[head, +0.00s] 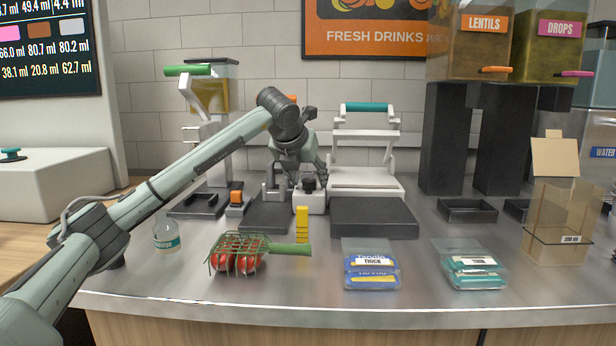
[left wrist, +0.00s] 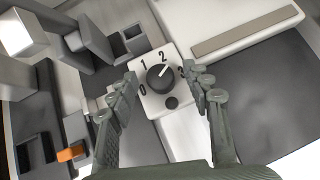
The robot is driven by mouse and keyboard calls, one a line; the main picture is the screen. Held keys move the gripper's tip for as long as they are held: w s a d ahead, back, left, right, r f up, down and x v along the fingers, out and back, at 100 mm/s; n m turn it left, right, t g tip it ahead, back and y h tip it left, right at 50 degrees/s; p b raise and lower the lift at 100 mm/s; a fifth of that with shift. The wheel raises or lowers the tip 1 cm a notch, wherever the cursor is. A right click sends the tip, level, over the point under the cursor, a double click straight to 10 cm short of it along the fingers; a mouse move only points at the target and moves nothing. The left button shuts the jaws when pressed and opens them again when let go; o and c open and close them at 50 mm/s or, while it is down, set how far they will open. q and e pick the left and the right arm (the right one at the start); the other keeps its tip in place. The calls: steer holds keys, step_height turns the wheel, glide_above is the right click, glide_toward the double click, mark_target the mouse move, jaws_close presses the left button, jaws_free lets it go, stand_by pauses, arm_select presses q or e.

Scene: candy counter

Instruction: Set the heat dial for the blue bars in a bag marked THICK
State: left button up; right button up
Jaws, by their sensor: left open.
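The heat dial is a black knob (left wrist: 160,78) with a white pointer line, on a white panel marked 0, 1, 2 and 3. The pointer is at or just past the 2. In the head view the dial (head: 309,184) sits on a small white box left of the sealer (head: 367,178) with a teal handle. My left gripper (head: 304,172) is open above the dial; in the left wrist view its fingers (left wrist: 160,89) stand either side of the knob, apart from it. The blue bars in a clear bag (head: 371,270) lie on the counter, labelled THICK. My right gripper is not in view.
A bag of teal bars (head: 475,272) lies to the right. A green net of red balls (head: 237,256), a yellow block (head: 302,224) and a small jar (head: 166,236) stand in front. Dispensers stand at the back right, beside a clear box (head: 556,225).

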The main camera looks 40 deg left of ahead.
arm_select(q)
steer(key=shift+f, duration=0.1)
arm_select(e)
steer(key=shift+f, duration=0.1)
arm_select(q)
jaws_close()
steer(key=shift+a+m, duration=0.15)
steer(key=shift+m, duration=0.15)
steer(key=shift+a+m+h, duration=0.1)
steer(key=shift+m+h, duration=1)
steer(key=shift+m, duration=0.1)
steer(key=shift+m+h, duration=0.3)
steer(key=m+h+p, duration=0.2)
steer(key=shift+a+m, duration=0.1)
steer(key=shift+m, duration=0.2)
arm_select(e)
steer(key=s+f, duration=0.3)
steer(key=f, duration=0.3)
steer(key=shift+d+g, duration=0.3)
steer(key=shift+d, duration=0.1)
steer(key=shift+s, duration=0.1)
arm_select(q)
jaws_free()
